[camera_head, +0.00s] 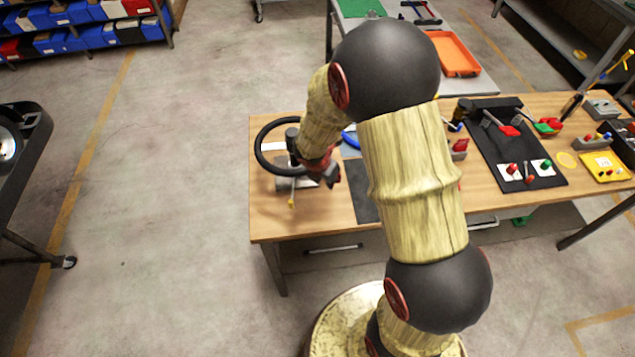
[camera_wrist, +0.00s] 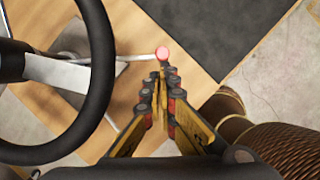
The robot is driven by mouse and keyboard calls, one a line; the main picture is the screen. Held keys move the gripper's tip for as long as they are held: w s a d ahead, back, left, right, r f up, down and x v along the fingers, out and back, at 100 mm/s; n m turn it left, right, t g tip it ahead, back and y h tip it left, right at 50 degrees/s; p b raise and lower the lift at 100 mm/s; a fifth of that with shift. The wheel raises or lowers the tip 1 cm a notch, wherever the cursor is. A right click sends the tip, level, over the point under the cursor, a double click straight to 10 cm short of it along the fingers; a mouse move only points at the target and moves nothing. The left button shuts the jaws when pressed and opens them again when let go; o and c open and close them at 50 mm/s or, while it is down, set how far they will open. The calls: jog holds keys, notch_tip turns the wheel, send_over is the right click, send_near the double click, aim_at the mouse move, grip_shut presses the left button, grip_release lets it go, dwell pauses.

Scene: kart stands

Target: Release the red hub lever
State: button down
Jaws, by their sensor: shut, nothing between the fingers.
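The red hub lever shows its round red knob (camera_wrist: 162,54) in the wrist view, at the end of a thin pale rod reaching out from under the steering wheel (camera_wrist: 102,60). My gripper (camera_wrist: 162,76) is shut and empty, its fingertips just below the knob in the picture; I cannot tell if they touch it. In the head view the wheel (camera_head: 258,150) stands at the left of the wooden table, with my gripper (camera_head: 328,176) at its right side.
A dark mat (camera_head: 366,205) lies right of the wheel. A black tool board (camera_head: 485,150) and a yellow tray (camera_head: 605,167) are farther right on the table. My arm hides the table's middle.

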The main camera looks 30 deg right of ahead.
jog(key=d+n+p, duration=0.1)
jog(key=w+d+n, duration=0.1)
jog(key=d, duration=0.1)
jog(key=shift+w+d+r+t+p, duration=0.1)
jog(key=shift+d+t+p, duration=0.2)
jog(key=shift+t+p, duration=0.1)
jog(key=shift+w+d+n+y+p, duration=0.4)
jog(key=shift+w+d+n+p, duration=0.3)
jog(key=shift+d+n, duration=0.35)
jog(key=shift+w, duration=0.15)
